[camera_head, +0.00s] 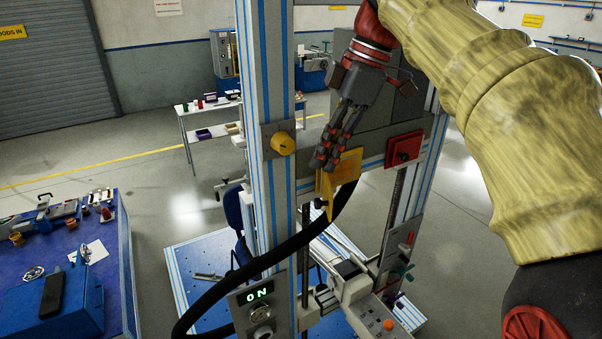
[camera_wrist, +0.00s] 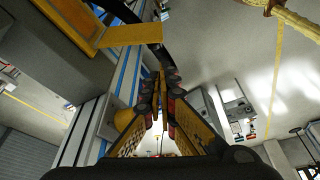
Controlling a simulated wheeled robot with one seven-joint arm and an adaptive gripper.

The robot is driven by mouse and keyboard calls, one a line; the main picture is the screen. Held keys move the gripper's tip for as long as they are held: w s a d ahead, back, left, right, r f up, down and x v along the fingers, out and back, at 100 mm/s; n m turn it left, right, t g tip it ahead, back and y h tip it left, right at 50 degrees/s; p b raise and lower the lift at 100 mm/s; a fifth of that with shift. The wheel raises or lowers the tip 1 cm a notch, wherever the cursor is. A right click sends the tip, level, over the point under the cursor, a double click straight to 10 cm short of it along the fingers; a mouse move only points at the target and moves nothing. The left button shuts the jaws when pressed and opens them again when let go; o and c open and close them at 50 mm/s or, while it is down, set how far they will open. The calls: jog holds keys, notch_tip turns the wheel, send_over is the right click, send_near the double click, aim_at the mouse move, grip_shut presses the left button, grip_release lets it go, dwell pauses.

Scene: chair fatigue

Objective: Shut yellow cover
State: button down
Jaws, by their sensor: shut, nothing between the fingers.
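The yellow cover (camera_head: 347,168) is on the crossbar of the test frame, right of the left post. Its yellow parts meet at an angle, and one flap stands out from the frame. In the wrist view a flat yellow flap (camera_wrist: 130,35) sticks out beside a yellow-edged housing at the upper left. My gripper (camera_head: 326,158) is shut and empty, with its fingers pointing down at the cover's upper left edge. I cannot tell whether they touch it. In the wrist view the closed fingertips (camera_wrist: 163,82) are below and right of the flap, apparently apart from it.
A yellow knob (camera_head: 283,144) is on the left post, and a red box (camera_head: 404,149) with a dark knob is to the right. A thick black hose (camera_head: 270,264) loops below. A control box (camera_head: 259,307) reads ON. Blue workbench (camera_head: 115,255) stands at left.

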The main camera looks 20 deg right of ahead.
jog(key=w+x, duration=0.1)
jog(key=x, duration=0.8)
jog(key=shift+w+f, duration=0.15)
jog(key=shift+w, duration=0.05)
jog(key=shift+a+n, duration=0.2)
jog(key=shift+n, duration=0.1)
